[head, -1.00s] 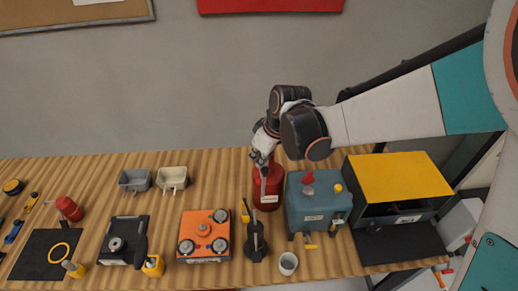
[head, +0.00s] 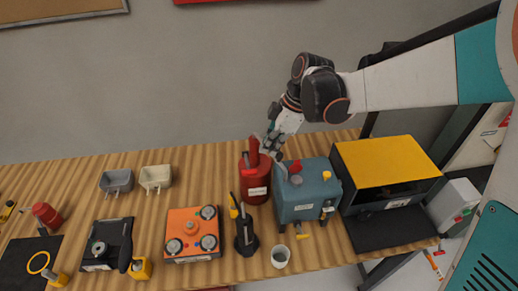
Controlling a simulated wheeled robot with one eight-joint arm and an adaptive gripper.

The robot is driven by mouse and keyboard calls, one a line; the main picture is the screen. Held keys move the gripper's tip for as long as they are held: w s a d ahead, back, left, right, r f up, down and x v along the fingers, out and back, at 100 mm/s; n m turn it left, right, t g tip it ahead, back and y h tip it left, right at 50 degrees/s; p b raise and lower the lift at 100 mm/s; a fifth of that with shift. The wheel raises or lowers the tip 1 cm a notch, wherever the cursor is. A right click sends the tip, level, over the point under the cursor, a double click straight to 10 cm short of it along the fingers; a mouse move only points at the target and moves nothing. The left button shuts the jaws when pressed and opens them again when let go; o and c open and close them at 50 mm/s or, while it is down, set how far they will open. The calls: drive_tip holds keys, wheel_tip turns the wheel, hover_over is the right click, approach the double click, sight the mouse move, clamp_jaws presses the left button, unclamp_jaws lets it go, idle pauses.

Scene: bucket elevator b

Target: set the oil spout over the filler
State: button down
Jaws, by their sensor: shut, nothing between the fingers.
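A red oil can (head: 256,190) with a dark red upright part on top, probably its spout (head: 253,152), stands on the wooden bench. To its right is a blue-grey box (head: 308,204) with a red piece (head: 296,167) and a yellow cap (head: 327,175) on top. Which of these is the filler I cannot tell. My gripper (head: 270,147) is shut and empty, pointing down just right of the spout, above the gap between can and box. Whether it touches the spout is unclear. The spout does not appear to lie over the box.
A yellow-topped box (head: 388,160) stands right of the blue-grey box. A black stand (head: 246,240), a white cup (head: 280,256) and an orange plate with knobs (head: 192,248) are in front and left. Two small bins (head: 156,178) stand at the back. The bench between them and the can is clear.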

drive_tip(key=shift+w+d+b, duration=0.3)
drive_tip(key=shift+w+d, duration=0.25)
drive_tip(key=shift+d, duration=0.3)
drive_tip(key=shift+w+d+b, duration=0.3)
drive_tip(key=shift+w+d, duration=0.25)
drive_tip(key=shift+d, duration=0.25)
drive_tip(key=s+a, duration=0.1)
drive_tip(key=a, duration=0.3)
drive_tip(key=v, duration=1)
drive_tip(key=shift+w+r, duration=0.3)
drive_tip(key=shift+r, duration=0.05)
drive_tip(key=shift+d, duration=0.1)
